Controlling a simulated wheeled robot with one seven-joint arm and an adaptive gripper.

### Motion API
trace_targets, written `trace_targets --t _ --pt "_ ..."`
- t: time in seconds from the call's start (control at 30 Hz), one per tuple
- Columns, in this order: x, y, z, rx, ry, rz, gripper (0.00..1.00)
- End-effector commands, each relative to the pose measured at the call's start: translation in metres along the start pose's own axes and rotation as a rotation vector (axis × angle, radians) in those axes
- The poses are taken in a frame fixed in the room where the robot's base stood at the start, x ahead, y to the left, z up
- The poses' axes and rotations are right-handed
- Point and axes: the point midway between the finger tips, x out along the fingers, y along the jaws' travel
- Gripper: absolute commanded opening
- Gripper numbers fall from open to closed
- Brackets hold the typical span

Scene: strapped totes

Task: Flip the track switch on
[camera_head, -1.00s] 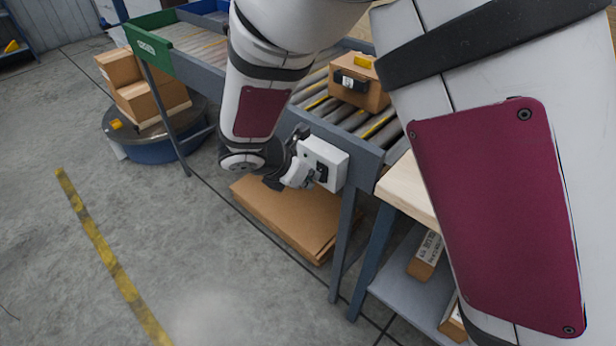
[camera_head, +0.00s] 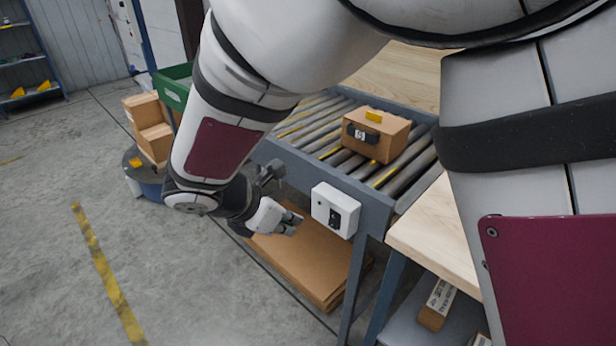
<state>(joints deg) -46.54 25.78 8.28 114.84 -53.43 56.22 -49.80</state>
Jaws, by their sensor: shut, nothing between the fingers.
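The track switch is a white box (camera_head: 335,209) with a dark rocker (camera_head: 335,219) on its front, fixed to the side rail near the right end of the roller track (camera_head: 340,150). The rocker's on or off position is too small to tell. My gripper (camera_head: 296,223) is to the left of the switch box, apart from it, with its fingers together and nothing held. Part of my arm hides the left stretch of the track.
A cardboard box (camera_head: 374,135) with a black strap piece and yellow tag sits on the rollers. Flat cardboard (camera_head: 310,262) lies stacked below the track. A wooden bench (camera_head: 440,235) adjoins on the right. The floor in front is clear.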

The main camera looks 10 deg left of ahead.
Motion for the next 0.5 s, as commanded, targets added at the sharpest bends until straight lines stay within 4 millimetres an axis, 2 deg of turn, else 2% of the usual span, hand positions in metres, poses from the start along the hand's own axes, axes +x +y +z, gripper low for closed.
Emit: trace_targets --t 0.3,0.5 --pt "0.000 0.000 -0.001 -0.001 0.000 0.000 0.00" --pt "0.008 0.001 -0.012 -0.001 0.005 0.000 0.00"
